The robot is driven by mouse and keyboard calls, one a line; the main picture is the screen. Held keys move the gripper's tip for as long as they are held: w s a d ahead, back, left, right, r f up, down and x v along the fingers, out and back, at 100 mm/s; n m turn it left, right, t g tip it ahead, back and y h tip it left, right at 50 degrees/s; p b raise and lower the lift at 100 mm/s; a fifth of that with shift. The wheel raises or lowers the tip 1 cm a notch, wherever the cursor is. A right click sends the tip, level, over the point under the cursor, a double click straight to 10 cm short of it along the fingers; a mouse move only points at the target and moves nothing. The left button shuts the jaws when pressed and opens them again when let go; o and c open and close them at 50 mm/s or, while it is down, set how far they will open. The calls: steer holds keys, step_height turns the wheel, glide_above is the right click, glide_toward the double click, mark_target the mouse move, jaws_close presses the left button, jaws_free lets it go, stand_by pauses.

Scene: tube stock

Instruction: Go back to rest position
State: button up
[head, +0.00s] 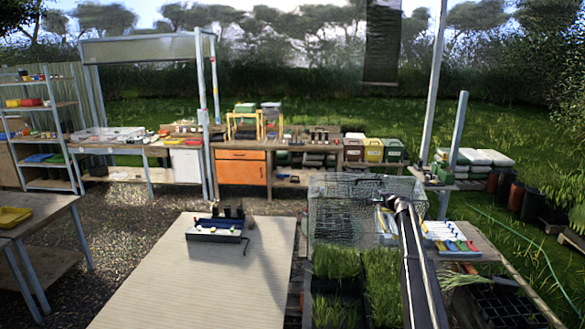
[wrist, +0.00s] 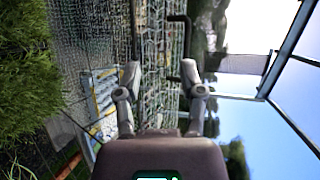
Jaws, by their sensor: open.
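My gripper (wrist: 160,76) is open in the wrist view, with its two fingers apart and nothing visible held between them. Wire mesh fills the background behind the fingers. In the head view my dark arm rises from the bottom right toward the wire cage (head: 335,212). The fingers are too small to make out there. The wrist view is turned on its side, with green plants at left and sky at right.
Trays of grass seedlings (head: 335,262) stand close to the left of my arm. A rack with coloured-ended tubes (head: 450,246) is at its right. Much of the pale table is clear.

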steer(key=s+a+f+n+g+b, duration=0.3)
steer(key=s+a+f, duration=0.3)
steer(key=s, duration=0.4)
steer(key=s+a+f+n+g+b, duration=0.2)
steer(key=s+a+f+n+b, duration=0.15)
steer(key=s+a+f, duration=0.45)
steer(key=s+a+f+n+g+b, duration=0.3)
steer(key=s+a+f+b, duration=0.15)
steer(key=s, duration=0.65)
steer(key=s+f+n+g+h+b, duration=0.1)
steer(key=s+f, duration=0.4)
steer(key=s, duration=0.6)
steer(key=s+f+n+g+h+b, duration=0.2)
steer(key=s+f+b, duration=0.3)
steer(key=s, duration=0.7)
steer(key=s+f+n+g+h+b, duration=0.2)
steer(key=s+f, duration=0.4)
steer(key=s, duration=0.6)
steer(key=shift+s+a+g+b, duration=0.15)
steer(key=shift+a+g+b, duration=0.35)
steer(key=shift+g, duration=0.2)
